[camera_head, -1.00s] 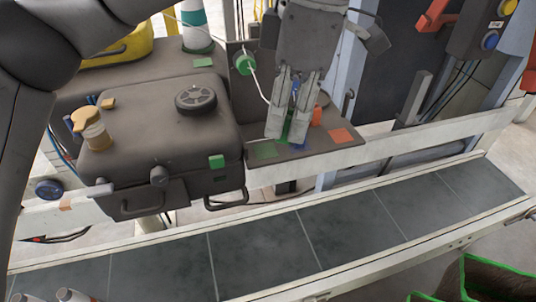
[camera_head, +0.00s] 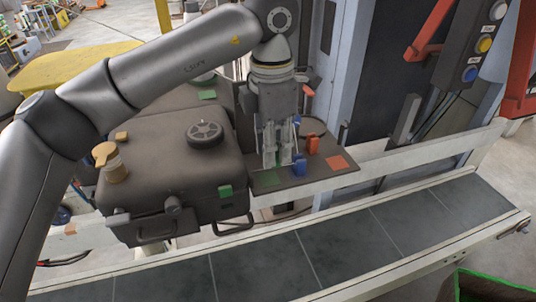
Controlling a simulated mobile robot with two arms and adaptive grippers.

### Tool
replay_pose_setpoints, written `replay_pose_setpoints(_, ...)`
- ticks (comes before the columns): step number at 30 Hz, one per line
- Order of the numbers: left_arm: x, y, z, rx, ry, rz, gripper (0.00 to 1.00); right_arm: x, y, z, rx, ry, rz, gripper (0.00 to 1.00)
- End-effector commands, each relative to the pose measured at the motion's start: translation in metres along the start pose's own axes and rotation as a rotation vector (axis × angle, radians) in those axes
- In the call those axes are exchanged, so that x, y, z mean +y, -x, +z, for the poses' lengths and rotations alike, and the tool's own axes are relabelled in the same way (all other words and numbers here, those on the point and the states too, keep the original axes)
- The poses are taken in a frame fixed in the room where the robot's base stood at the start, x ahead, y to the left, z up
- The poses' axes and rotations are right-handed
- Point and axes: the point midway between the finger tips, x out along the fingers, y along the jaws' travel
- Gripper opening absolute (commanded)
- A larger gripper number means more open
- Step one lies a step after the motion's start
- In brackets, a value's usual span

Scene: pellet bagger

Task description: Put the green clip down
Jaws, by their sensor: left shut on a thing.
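My left gripper (camera_head: 278,161) points down over the dark clip plate (camera_head: 293,182), just behind and right of its green square (camera_head: 267,179). Its fingers are shut on the green clip, which is mostly hidden between them. I cannot tell whether the clip touches the plate. A blue clip (camera_head: 300,166) stands close to the right of the fingertips, and a red clip (camera_head: 313,144) stands further right. An orange-red square (camera_head: 336,162) marks the plate's right side. My right gripper is not in view.
A dark machine housing (camera_head: 172,160) with a black knob (camera_head: 204,133) and a tan-capped jar (camera_head: 113,163) stands left of the plate. A pale rail (camera_head: 400,158) and a grey conveyor (camera_head: 335,245) run in front. A button box (camera_head: 476,45) hangs at upper right.

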Motion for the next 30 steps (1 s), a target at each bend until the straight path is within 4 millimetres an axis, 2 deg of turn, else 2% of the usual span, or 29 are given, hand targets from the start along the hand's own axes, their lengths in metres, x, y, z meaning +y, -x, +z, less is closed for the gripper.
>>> replay_pose_setpoints(1, 0.007, -0.009, -0.001, 0.005, 0.001, -0.006, 0.08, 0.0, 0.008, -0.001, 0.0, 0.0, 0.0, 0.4)
replay_pose_setpoints(6, 0.025, -0.031, 0.0, 0.003, -0.001, -0.003, 0.08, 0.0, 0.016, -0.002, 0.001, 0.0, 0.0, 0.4)
replay_pose_setpoints(14, 0.037, -0.046, 0.0, 0.004, -0.001, -0.003, 0.08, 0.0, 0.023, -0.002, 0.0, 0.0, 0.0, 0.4)
replay_pose_setpoints(20, 0.038, -0.075, -0.001, 0.002, -0.002, -0.002, 0.08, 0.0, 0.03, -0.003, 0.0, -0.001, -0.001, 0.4)
replay_pose_setpoints(30, 0.037, -0.081, -0.001, 0.002, -0.003, 0.0, 0.08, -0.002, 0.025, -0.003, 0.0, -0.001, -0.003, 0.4)
